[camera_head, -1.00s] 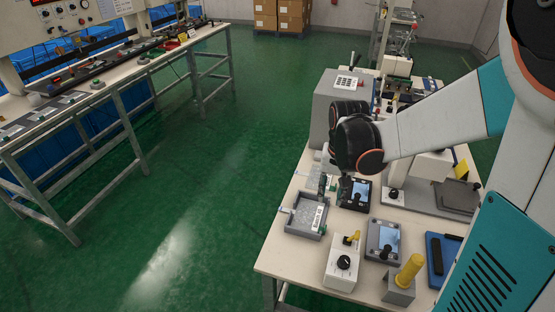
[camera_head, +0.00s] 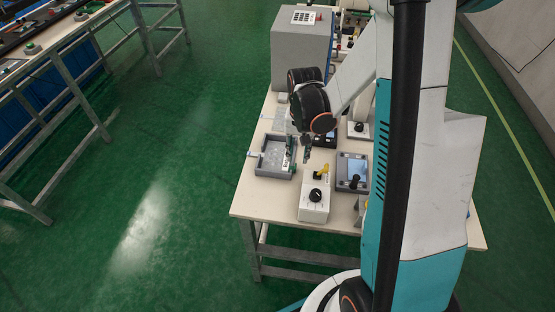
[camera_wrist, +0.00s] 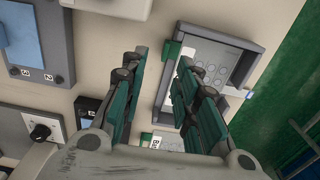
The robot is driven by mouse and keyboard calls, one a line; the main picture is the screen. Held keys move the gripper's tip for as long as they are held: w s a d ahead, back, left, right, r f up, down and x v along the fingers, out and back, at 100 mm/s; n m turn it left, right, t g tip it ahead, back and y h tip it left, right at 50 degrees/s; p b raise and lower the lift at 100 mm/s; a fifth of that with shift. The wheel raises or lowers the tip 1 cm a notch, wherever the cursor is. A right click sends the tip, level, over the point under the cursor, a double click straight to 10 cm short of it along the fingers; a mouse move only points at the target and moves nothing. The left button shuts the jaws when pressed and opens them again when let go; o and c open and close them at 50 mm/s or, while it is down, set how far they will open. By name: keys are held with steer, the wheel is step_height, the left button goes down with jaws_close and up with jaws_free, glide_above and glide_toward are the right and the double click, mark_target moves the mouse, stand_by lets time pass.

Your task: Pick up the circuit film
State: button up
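A grey tray (camera_head: 262,166) sits on the near left part of the table. In the wrist view the tray (camera_wrist: 262,52) is tilted and holds a pale sheet with rows of round marks (camera_wrist: 208,62), which looks like the circuit film. My right finger covers part of it. A green piece (camera_wrist: 172,51) shows at the tray's left edge. My gripper (camera_wrist: 162,57) is open, with its two green-padded fingers apart and nothing seen between them. In the head view my gripper (camera_head: 306,150) points down just right of the tray. Contact cannot be told.
A white box with a black knob and yellow switch (camera_head: 315,198) stands in front of my gripper. A grey device with a screen (camera_head: 352,172) is to the right. A tall grey cabinet (camera_head: 300,52) stands behind. Green floor lies left of the table.

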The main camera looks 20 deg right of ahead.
steer(key=f+b, duration=0.1)
steer(key=f, duration=0.1)
steer(key=f+b, duration=0.1)
steer(key=f, duration=0.2)
steer(key=shift+w+a, duration=0.15)
steer(key=shift+w, duration=0.05)
jaws_close()
